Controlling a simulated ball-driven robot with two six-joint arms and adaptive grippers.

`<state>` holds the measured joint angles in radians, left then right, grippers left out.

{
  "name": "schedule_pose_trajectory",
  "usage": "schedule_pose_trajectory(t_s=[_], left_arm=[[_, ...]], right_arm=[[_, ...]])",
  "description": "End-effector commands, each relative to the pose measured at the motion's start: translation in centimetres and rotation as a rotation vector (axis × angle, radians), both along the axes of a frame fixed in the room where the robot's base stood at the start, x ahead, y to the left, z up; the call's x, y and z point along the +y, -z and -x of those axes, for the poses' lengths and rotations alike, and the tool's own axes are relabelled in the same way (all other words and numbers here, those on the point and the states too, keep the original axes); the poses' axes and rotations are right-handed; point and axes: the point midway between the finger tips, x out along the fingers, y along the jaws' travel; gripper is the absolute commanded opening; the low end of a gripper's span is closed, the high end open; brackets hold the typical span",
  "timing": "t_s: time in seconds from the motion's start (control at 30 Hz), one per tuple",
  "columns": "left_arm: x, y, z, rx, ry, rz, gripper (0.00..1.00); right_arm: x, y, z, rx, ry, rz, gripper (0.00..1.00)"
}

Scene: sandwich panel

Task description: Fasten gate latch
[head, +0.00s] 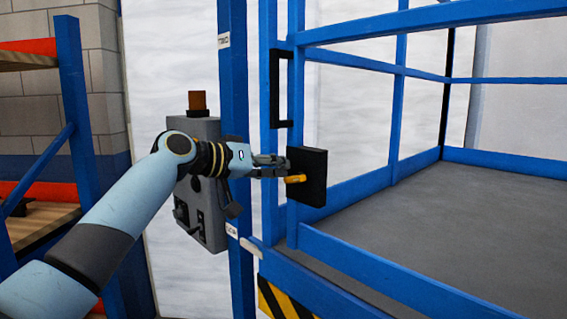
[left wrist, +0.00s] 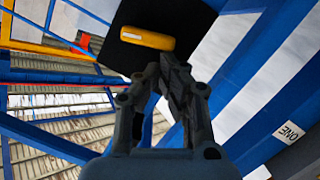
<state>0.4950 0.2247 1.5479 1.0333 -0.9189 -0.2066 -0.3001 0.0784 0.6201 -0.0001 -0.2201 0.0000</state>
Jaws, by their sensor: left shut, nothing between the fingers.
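The gate latch is a black box (head: 311,176) on the blue gate frame, with a short yellow lever (head: 296,179) lying roughly level on it. In the left wrist view the black box (left wrist: 185,14) and yellow lever (left wrist: 147,38) show just beyond the fingertips. My left gripper (head: 284,166) is shut and empty, at the left edge of the box and slightly above the lever. I cannot tell whether the fingertips touch the latch. It also shows in the left wrist view (left wrist: 170,62). My right gripper is in neither view.
A black gate handle (head: 275,90) stands above the latch. A grey control box (head: 205,232) hangs left of the blue post (head: 234,80), close behind my left arm. Blue rails surround a grey platform (head: 430,205) at right. A shelf rack (head: 72,90) stands at far left.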

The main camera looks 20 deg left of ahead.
Motion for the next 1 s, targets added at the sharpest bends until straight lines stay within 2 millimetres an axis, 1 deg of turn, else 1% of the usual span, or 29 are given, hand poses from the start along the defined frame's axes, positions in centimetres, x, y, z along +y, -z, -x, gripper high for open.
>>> schedule_pose_trajectory(t_s=[1.0], left_arm=[[0.5,0.7,-0.28,0.106,0.0,0.194,0.0]], right_arm=[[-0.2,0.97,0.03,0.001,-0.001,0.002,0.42]])
